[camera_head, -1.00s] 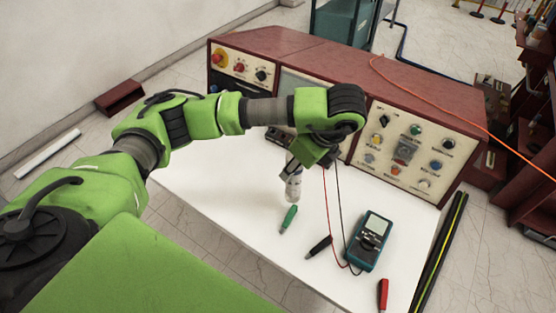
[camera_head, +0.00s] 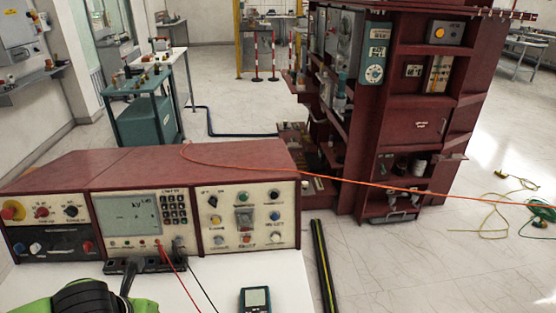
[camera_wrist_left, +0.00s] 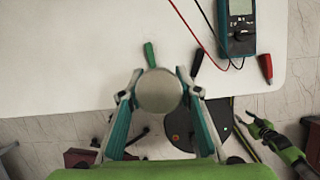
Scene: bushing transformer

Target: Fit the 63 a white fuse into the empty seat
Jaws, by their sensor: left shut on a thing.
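In the left wrist view my left gripper (camera_wrist_left: 159,100) is shut on the fuse (camera_wrist_left: 158,90). The fuse shows end-on as a round, pale metallic cap between the two fingers, and its body and rating are hidden. Behind it are the white tabletop's edge and the floor. In the head view only the top of my left arm shows at the bottom left; the gripper and fuse are out of that frame. A green and black arm part, seemingly my right gripper (camera_wrist_left: 247,124), shows at the right of the wrist view; its jaws are unclear. I cannot make out the empty seat.
A multimeter (camera_head: 256,299) with leads lies on the table. The tall red cabinet (camera_head: 420,130) stands at the right. An orange cable (camera_head: 350,183) crosses the view. Open floor (camera_head: 400,260) lies front right.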

